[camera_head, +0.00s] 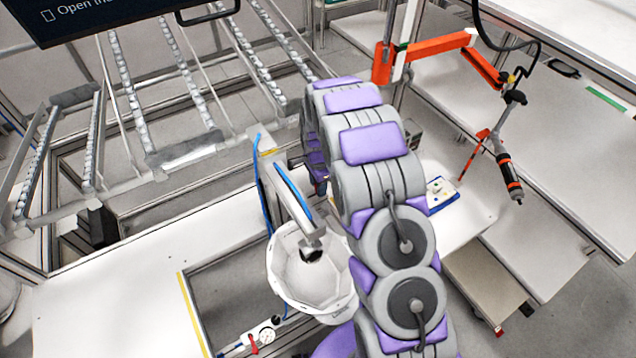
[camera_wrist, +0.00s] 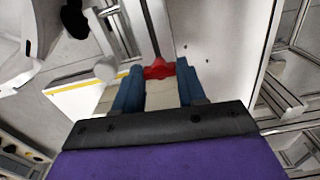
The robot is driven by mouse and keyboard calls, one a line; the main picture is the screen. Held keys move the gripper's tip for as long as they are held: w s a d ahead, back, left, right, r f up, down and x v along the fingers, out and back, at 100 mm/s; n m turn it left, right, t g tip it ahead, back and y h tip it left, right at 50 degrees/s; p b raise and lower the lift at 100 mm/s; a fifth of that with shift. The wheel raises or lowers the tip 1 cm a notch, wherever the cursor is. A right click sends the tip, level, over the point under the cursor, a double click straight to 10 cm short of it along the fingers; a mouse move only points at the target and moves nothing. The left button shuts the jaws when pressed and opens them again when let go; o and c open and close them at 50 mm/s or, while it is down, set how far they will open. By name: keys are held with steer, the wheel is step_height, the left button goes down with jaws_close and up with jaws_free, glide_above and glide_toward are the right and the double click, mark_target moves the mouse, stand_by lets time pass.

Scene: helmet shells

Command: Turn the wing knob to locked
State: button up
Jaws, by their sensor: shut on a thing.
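The red wing knob (camera_wrist: 158,71) shows in the wrist view between the tips of my gripper (camera_wrist: 159,75). My gripper's two blue fingers stand on either side of the knob, shut on it. A white helmet shell (camera_head: 312,280) sits in the fixture left of my arm.
A fixture arm with blue edges (camera_head: 292,190) reaches over the shell. Roller rails (camera_head: 195,90) lie behind. An orange arm with a hanging driver (camera_head: 508,170) is at the right. A dark screen hangs top left.

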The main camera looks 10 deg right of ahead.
steer(key=m, duration=0.4)
steer(key=shift+w, duration=0.1)
steer(key=shift+m, duration=1.9)
steer(key=shift+r+m, duration=0.1)
steer(key=shift+m, duration=0.2)
steer(key=o, duration=1.1)
steer(key=shift+c, duration=0.2)
step_height(320, 180, up, 17)
steer(key=shift+p, duration=0.45)
